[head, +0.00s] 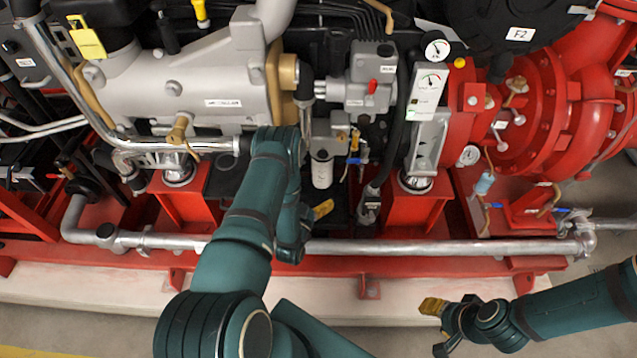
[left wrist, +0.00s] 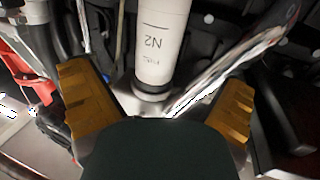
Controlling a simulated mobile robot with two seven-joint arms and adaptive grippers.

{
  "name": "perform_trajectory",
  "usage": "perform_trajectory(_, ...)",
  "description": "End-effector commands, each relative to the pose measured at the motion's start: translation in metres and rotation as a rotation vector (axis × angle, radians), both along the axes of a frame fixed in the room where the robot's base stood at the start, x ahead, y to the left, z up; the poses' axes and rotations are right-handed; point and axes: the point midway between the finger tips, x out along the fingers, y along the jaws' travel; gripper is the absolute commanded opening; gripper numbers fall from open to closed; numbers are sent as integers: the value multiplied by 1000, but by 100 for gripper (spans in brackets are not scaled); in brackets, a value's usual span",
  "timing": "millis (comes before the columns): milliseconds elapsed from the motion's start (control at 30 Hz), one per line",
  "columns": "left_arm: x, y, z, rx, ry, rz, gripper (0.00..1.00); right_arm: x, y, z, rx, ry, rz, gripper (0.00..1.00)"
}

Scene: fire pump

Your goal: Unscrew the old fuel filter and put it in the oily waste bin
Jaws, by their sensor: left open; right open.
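The fuel filter (head: 322,170) is a white upright canister hanging under a grey housing in the middle of the engine. In the left wrist view the white canister (left wrist: 163,40), marked N2, fills the top centre. My left gripper (head: 318,212) is just below the filter in the head view, partly hidden by my own arm. In the left wrist view its yellow fingertips (left wrist: 158,100) are spread wide, one on each side of the canister's line, and not touching it. My right gripper (head: 437,328) is open and empty at lower right, in front of the red frame. No oily waste bin is visible.
A blue-handled valve (head: 356,160) and a black hose (head: 388,150) are right of the filter. A silver pipe (head: 420,246) runs along the red base frame below. Red brackets (head: 418,212) flank the space. The floor (head: 400,342) at the front is open.

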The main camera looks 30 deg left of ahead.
Motion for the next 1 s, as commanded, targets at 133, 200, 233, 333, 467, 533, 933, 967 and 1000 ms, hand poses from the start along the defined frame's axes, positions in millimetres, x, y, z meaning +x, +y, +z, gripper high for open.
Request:
perform_trajectory(133, 14, 3, -1, 0, -2, -1, 100, 1, 0, -6, 0, -3, -1, 47)
perform_trajectory(200, 22, 5, -1, 1, -3, -2, 100, 2, 0, -8, 0, -4, -1, 47)
perform_trajectory(233, 25, 6, -1, 1, -3, -1, 100, 2, 0, -9, -1, -4, 0, 47)
perform_trajectory(333, 35, 9, -1, 1, -2, -1, 100, 2, 0, -13, -1, -6, -1, 47)
perform_trajectory(467, 49, 13, -1, 1, -2, 0, 100, 3, -1, -17, -1, -8, -2, 47)
perform_trajectory(533, 56, 15, -1, 1, -2, 0, 100, 4, -1, -20, -2, -9, -2, 47)
perform_trajectory(933, 94, 26, -1, -1, 1, 0, 100, 7, -1, -34, -3, -16, -4, 47)
perform_trajectory(967, 93, 26, 0, -1, 2, 0, 100, 7, -1, -33, -3, -16, -4, 47)
perform_trajectory(1000, 93, 26, 0, -1, 1, 0, 100, 7, -1, -32, -3, -16, -4, 47)
